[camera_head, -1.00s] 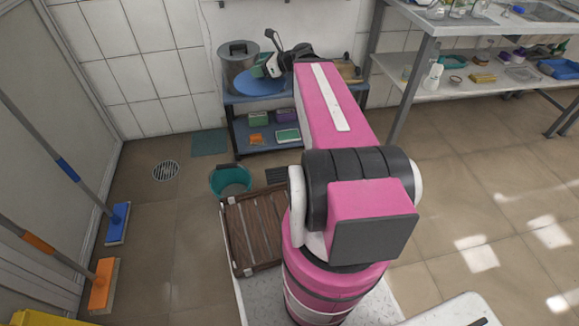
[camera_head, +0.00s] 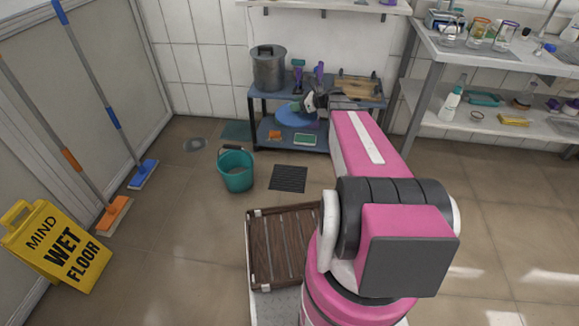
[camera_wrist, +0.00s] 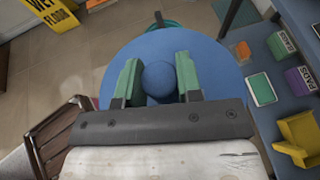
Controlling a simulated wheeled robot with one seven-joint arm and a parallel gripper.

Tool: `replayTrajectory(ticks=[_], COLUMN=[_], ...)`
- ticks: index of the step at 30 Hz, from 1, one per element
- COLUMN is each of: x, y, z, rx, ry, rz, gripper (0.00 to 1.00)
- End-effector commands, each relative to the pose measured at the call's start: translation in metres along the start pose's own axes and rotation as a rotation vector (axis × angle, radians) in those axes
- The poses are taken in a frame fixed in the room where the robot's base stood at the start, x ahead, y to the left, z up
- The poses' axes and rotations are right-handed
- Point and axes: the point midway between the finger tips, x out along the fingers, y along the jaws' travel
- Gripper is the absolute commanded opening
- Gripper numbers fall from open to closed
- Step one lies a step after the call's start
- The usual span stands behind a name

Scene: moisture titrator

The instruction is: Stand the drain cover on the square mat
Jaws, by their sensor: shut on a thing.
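The drain cover, which I take to be the blue round disc (camera_head: 294,116) with a ball-shaped knob, is held in front of the blue shelf unit. In the wrist view the disc (camera_wrist: 215,62) fills the middle, and its knob (camera_wrist: 158,80) sits between the green finger pads. My gripper (camera_wrist: 158,72) is shut on this knob; its end (camera_head: 309,102) also shows in the head view, partly behind the disc and my arm. The square mat, a flat teal sheet (camera_head: 236,131), lies on the floor just left of the shelf unit. Part of it shows in the wrist view (camera_wrist: 236,12).
A teal bucket (camera_head: 236,170) stands in front of the mat. A round floor grate (camera_head: 195,144) lies left of it and a dark square grate (camera_head: 289,178) right. The shelf unit (camera_head: 262,135) holds a steel pot (camera_head: 268,68). Mops and a yellow sign (camera_head: 58,243) stand left.

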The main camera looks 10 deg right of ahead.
Motion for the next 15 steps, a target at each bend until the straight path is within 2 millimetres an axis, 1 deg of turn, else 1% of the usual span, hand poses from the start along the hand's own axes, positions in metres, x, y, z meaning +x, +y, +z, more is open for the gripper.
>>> replayTrajectory(ticks=[1,3,8,9,11,15], x=[0.019,0.038,0.081,0.092,0.108,0.144], y=[-0.021,-0.036,-0.065,-0.071,-0.080,-0.097], z=[-0.021,-0.045,-0.105,-0.121,-0.144,-0.200], rx=[0.000,-0.007,-0.020,-0.023,-0.028,-0.039], ry=[0.001,0.002,0.001,0.002,0.001,-0.001], rz=[0.012,0.027,0.059,0.067,0.078,0.103], gripper=[0.00,0.00,0.00,0.00,0.00,0.00])
